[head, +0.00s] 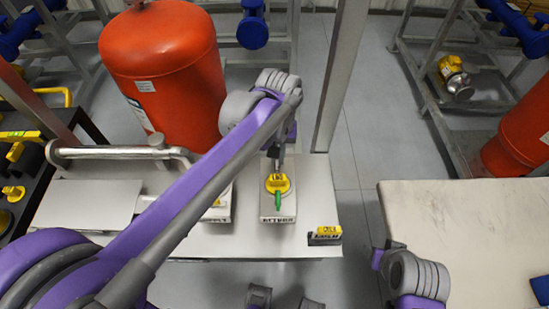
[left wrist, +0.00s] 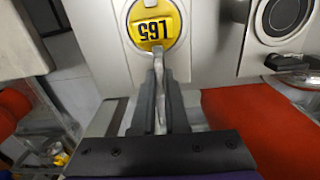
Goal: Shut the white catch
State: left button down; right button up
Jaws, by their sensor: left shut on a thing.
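A pale box (head: 278,207) stands on a white worktop (head: 315,190) and carries a round yellow tag (head: 277,183). A green piece (head: 278,200) sticks out on the tag's near side. My left gripper (head: 278,165) reaches down at the far side of the tag. In the left wrist view, the yellow tag (left wrist: 153,25) sits in a pale ring, and a narrow pale lever, apparently the white catch (left wrist: 158,75), runs from it between the fingers of my left gripper (left wrist: 159,95), which are shut on it. I cannot make out my right gripper; only parts of that arm show.
A large red tank (head: 165,70) stands behind the worktop, and a steel post (head: 338,80) rises close right of my left gripper. A metal pipe handle (head: 110,152) lies left. A small yellow-and-black block (head: 325,234) sits near the front edge. A pale table (head: 460,230) is at right.

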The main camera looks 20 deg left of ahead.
pick_arm(q)
jog(key=c, duration=0.9)
grip_release()
jog(key=shift+c, duration=0.2)
jog(key=shift+r+p, duration=2.3)
jog(key=shift+r, duration=1.25)
pick_arm(e)
jog(key=r, duration=0.2)
jog(key=w+r, duration=0.1)
jog(key=r, duration=0.2)
jog(key=shift+w+r, duration=0.3)
jog(key=shift+r, duration=0.05)
pick_arm(q)
jog(key=m, duration=0.4)
jog(key=shift+r, duration=0.25)
jog(key=shift+r+m+p, duration=0.1)
jog(key=shift+m+p, duration=0.2)
jog(key=shift+m, duration=1)
pick_arm(e)
jog(key=shift+w+r, duration=0.1)
jog(key=shift+r, duration=0.3)
